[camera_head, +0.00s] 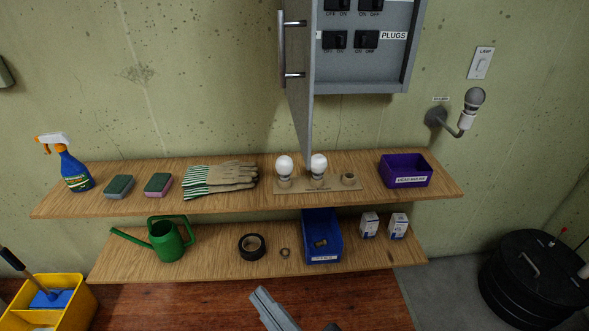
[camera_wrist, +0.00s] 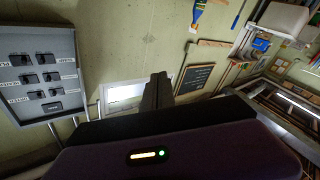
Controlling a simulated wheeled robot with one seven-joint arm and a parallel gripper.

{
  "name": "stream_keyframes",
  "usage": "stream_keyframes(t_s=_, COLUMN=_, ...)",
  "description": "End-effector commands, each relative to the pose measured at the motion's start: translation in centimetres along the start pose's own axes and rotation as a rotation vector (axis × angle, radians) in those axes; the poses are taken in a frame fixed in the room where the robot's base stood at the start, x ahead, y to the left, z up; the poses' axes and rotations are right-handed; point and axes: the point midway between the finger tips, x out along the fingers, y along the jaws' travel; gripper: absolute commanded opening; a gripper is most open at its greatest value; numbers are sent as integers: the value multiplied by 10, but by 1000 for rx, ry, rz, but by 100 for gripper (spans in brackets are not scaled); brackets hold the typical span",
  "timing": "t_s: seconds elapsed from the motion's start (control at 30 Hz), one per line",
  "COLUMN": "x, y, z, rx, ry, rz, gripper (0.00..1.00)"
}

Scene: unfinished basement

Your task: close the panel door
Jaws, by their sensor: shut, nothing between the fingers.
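The grey electrical panel (camera_head: 410,60) hangs on the wall at the top of the head view, with black switches and a "PLUGS" label. Its door (camera_head: 299,90) stands open at the panel's left side, swung out from the wall and seen nearly edge-on. A bar handle (camera_head: 282,50) is on the door's left face. The panel (camera_wrist: 40,72) also shows at the left of the wrist view, its switches exposed. My gripper (camera_wrist: 158,88) is shut and empty in the wrist view, pointing at the wall to the right of the panel there, apart from it.
Below the panel, an upper wooden shelf (camera_head: 235,205) holds light bulbs, gloves, sponges, a spray bottle (camera_head: 75,170) and a purple bin (camera_head: 405,174). The lower shelf (camera_head: 200,264) holds a green watering can (camera_head: 168,240) and a blue bin (camera_head: 322,240). A wall lamp (camera_head: 467,112) is at right.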

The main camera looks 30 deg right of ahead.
Motion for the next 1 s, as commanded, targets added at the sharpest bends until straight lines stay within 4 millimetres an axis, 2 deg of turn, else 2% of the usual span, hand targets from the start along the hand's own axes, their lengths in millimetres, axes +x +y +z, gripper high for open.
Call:
stream_keyframes(t_s=0.03, x=19, y=-3, z=-8, rx=-55, ry=17, rz=6, gripper=0)
stream_keyframes(t_s=0.27, x=91, y=-2, z=-38, rx=-351, ry=-5, rz=74, gripper=0)
stream_keyframes(t_s=0.4, x=128, y=11, z=-62, rx=-536, ry=-64, rz=157, gripper=0)
stream_keyframes(t_s=0.5, x=147, y=26, z=-78, rx=-658, ry=-135, rz=227, gripper=0)
stream_keyframes(t_s=0.6, x=158, y=46, z=-90, rx=-770, ry=-235, rz=300, gripper=0)
stream_keyframes(t_s=0.7, x=159, y=70, z=-95, rx=-876, ry=-373, rz=365, gripper=0)
stream_keyframes(t_s=0.8, x=150, y=89, z=-83, rx=-964, ry=-526, rz=400, gripper=0)
stream_keyframes(t_s=1.0, x=123, y=108, z=-52, rx=-1076, ry=-757, rz=392, gripper=0)
